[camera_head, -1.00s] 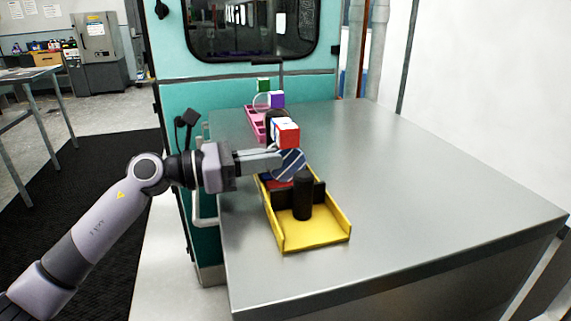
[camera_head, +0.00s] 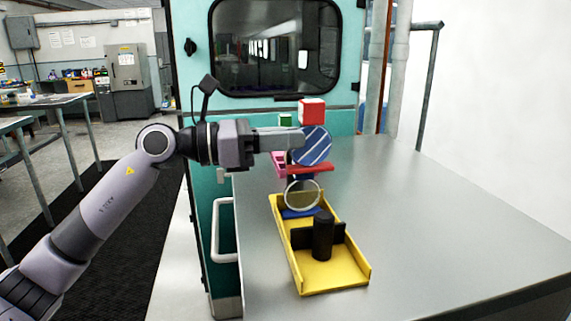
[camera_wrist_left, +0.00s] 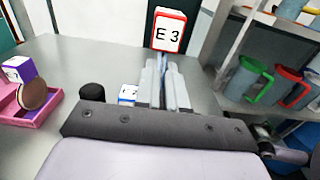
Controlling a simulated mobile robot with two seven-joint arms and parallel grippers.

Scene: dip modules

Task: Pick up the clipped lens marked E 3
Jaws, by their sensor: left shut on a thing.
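The clipped lens marked E 3 has a red and white tag block (camera_head: 312,111) on top, a blue and white striped disc (camera_head: 311,147) and a red foot (camera_head: 310,169). My left gripper (camera_head: 296,141) is shut on it and holds it up above the yellow tray (camera_head: 335,282). In the left wrist view the tag (camera_wrist_left: 168,31) reads E 3, just beyond the closed fingers (camera_wrist_left: 163,85). My right gripper is out of view.
A clear round lens (camera_head: 303,195) with a blue foot stands in the yellow tray, near a black cylinder (camera_head: 322,236). A pink tray (camera_head: 279,164) stands behind. A shelf with mugs (camera_wrist_left: 245,80) shows in the wrist view. The table's right is clear.

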